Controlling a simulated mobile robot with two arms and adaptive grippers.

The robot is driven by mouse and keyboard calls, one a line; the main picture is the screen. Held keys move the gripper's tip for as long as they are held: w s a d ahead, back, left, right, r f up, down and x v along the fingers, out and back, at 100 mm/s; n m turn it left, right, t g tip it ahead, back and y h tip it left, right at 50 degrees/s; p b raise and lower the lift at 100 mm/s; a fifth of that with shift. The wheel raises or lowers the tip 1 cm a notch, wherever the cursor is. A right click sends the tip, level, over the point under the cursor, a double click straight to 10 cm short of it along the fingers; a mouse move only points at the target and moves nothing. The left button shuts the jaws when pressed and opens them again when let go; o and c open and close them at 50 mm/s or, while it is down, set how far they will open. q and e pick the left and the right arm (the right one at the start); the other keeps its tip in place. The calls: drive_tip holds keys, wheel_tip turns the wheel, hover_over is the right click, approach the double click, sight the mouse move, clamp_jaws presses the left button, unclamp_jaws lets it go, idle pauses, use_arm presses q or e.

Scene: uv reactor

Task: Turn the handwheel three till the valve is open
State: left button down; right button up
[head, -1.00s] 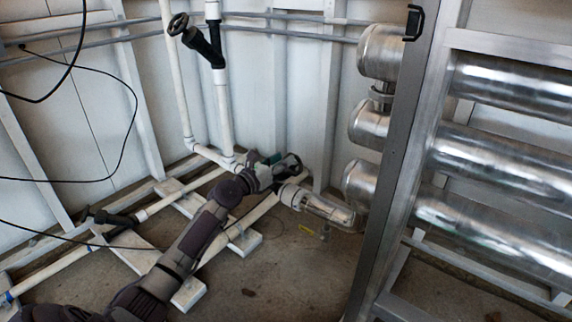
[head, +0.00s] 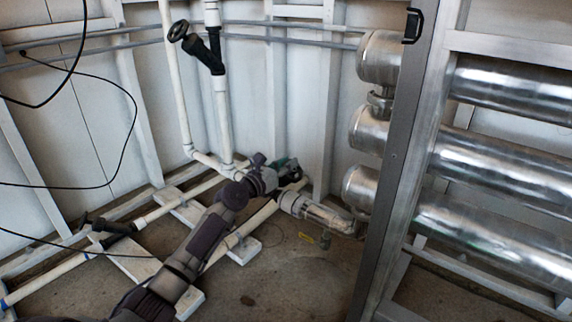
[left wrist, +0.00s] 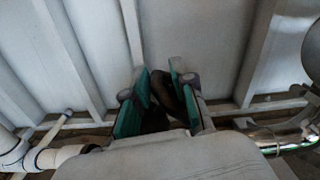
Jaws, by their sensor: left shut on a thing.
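My left gripper (head: 286,168) is low at the back, at the pipe end beside the metal-and-clear fitting (head: 315,211). In the left wrist view, its green-padded fingers (left wrist: 160,98) stand either side of a dark piece (left wrist: 167,92). It is shut on this piece, which looks like part of a black handwheel (head: 291,171). The fingers and arm hide most of that wheel, and no number shows on it. Whether the valve is open cannot be seen. My right gripper is not in view.
Another black handwheel valve (head: 178,31) sits high on the white upright pipes. A third black valve (head: 118,227) lies on the floor pipe at left. A metal frame (head: 392,170) with large shiny cylinders (head: 500,150) stands at right. Black cables hang at left.

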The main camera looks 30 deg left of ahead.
use_arm(q)
drive_tip(key=shift+s+a+f+y, duration=0.1)
drive_tip(key=shift+f+y, duration=0.05)
drive_tip(key=shift+y, duration=0.15)
